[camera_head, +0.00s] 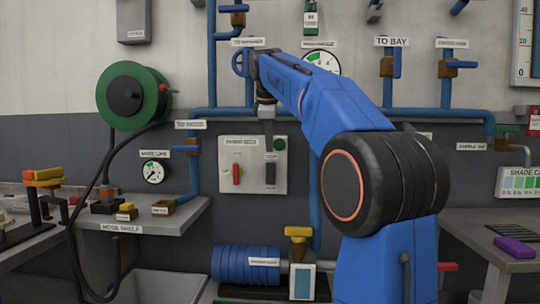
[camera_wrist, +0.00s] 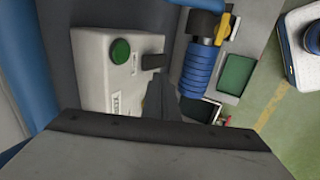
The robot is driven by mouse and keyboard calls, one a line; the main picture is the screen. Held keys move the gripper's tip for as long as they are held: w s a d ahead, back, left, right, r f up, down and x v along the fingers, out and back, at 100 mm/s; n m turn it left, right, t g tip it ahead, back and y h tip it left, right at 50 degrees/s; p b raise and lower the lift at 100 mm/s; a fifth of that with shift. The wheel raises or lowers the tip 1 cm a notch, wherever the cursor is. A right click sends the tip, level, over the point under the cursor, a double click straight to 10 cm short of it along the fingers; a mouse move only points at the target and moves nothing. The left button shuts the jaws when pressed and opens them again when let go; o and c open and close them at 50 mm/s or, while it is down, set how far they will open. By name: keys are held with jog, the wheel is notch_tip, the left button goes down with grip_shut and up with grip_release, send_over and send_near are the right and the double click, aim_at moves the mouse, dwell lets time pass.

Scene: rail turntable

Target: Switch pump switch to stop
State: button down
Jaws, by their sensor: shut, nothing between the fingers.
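The pump panel (camera_head: 253,184) is a pale box on the grey wall, with a label along its top. It carries a red upright lever (camera_head: 236,174), a black switch (camera_head: 270,174) and a round green lamp or button (camera_head: 279,144). My gripper (camera_head: 268,144) points down in front of the panel's upper right, its fingers together and empty. In the wrist view the panel (camera_wrist: 92,60) shows at left with the green button (camera_wrist: 121,51) and black switch (camera_wrist: 154,61). My gripper's dark fingers (camera_wrist: 163,92) appear near the black switch; contact cannot be told. The red lever is not visible there.
A shelf (camera_head: 180,215) with small fittings and a hose reel (camera_head: 133,95) are at left. A blue coiled pump unit (camera_head: 240,264) and yellow valve handle (camera_head: 298,233) sit below the panel. Blue pipes run along the wall. A bench (camera_head: 480,232) stands at right.

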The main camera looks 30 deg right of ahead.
jog(key=shift+s+a+r, duration=0.1)
jog(key=shift+r, duration=2.25)
jog(key=shift+s, duration=0.1)
jog(key=s+a+f+m+y, duration=0.1)
jog(key=s+a+f+m, duration=0.2)
jog(key=s+f, duration=0.9)
jog(key=s+a+f+m+y, duration=0.1)
jog(key=s+a+f+m, duration=0.3)
jog(key=s+a+f, duration=0.3)
jog(key=s+a+f+m+y, duration=0.1)
jog(key=s+a+f+m, duration=0.3)
jog(key=s+f, duration=1.4)
notch_tip(320, 180, down, 8)
jog(key=shift+a+f, duration=0.1)
jog(key=shift+a, duration=0.7)
